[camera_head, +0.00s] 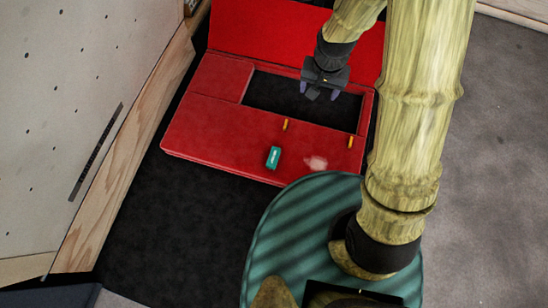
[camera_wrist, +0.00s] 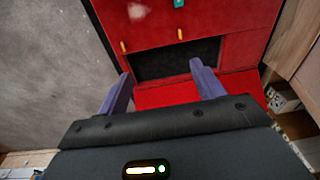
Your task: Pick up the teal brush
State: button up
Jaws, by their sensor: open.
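The teal brush (camera_head: 273,157) is a small block with a pale mark, lying on the front part of the red mat (camera_head: 215,140). In the wrist view the brush (camera_wrist: 179,3) shows only partly at the top edge. My gripper (camera_head: 319,93) is over the dark opening at the back of the mat, beyond the brush and to its right. In the wrist view the fingers of my gripper (camera_wrist: 163,88) are spread apart with nothing between them.
Two small yellow pieces, one on the left (camera_head: 285,125) and one on the right (camera_head: 350,142), lie near the brush. A whitish patch (camera_head: 316,163) marks the mat. A pale wall with holes (camera_head: 75,110) stands at the left. Grey floor (camera_head: 490,150) is clear at the right.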

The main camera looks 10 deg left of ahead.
jog(key=a+f+b, duration=0.3)
jog(key=f+b, duration=0.2)
jog(key=f, duration=0.5)
jog(key=a+f+b, duration=0.4)
jog(key=f+b, duration=0.2)
jog(key=f, duration=0.4)
jog(key=g+b, duration=0.1)
jog(key=b, duration=0.8)
send_over(274, 157)
notch_tip(274, 157, down, 17)
jog(key=shift+a+m, duration=0.3)
jog(key=shift+a, duration=0.1)
notch_tip(274, 157, down, 12)
jog(key=b, duration=0.7)
jog(key=f+b, duration=0.3)
jog(key=b, duration=0.1)
jog(key=shift+d+f, duration=0.3)
jog(key=shift+f, duration=0.1)
jog(key=shift+f+b, duration=0.6)
jog(key=shift+f, duration=0.2)
